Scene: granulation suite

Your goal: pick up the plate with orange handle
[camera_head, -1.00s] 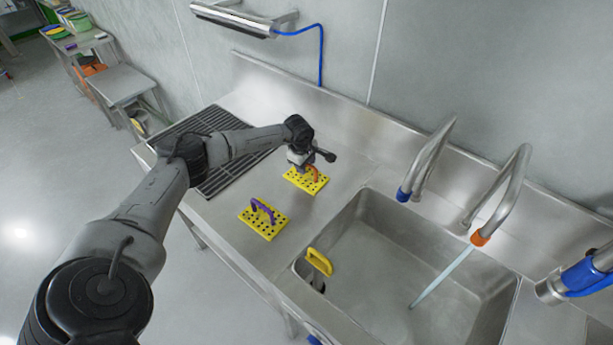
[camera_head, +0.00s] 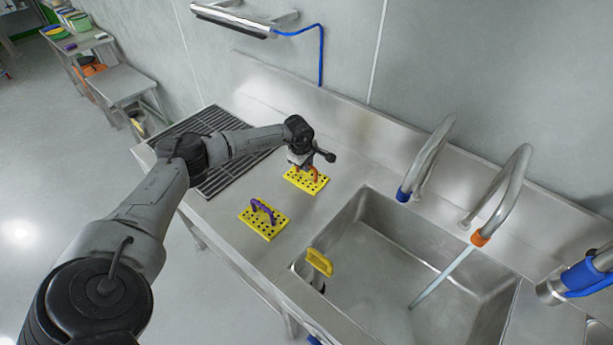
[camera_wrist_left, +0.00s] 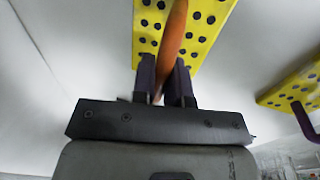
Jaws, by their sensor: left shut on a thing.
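The plate with the orange handle (camera_head: 306,181) is yellow with dark holes and lies at the back of the steel counter, left of the sink. It also fills the upper middle of the left wrist view (camera_wrist_left: 205,22). My left gripper (camera_head: 308,164) is above this plate. In the left wrist view its two fingers (camera_wrist_left: 167,88) are shut on the orange handle, one on each side. I cannot tell whether the plate is clear of the counter. My right gripper is in neither view.
A yellow plate with a purple handle (camera_head: 264,221) lies nearer on the counter. A yellow handle (camera_head: 319,262) stands at the left edge of the sink (camera_head: 400,270). Curved taps (camera_head: 430,160) rise behind the sink. A drain grille (camera_head: 222,177) lies at the counter's left end.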

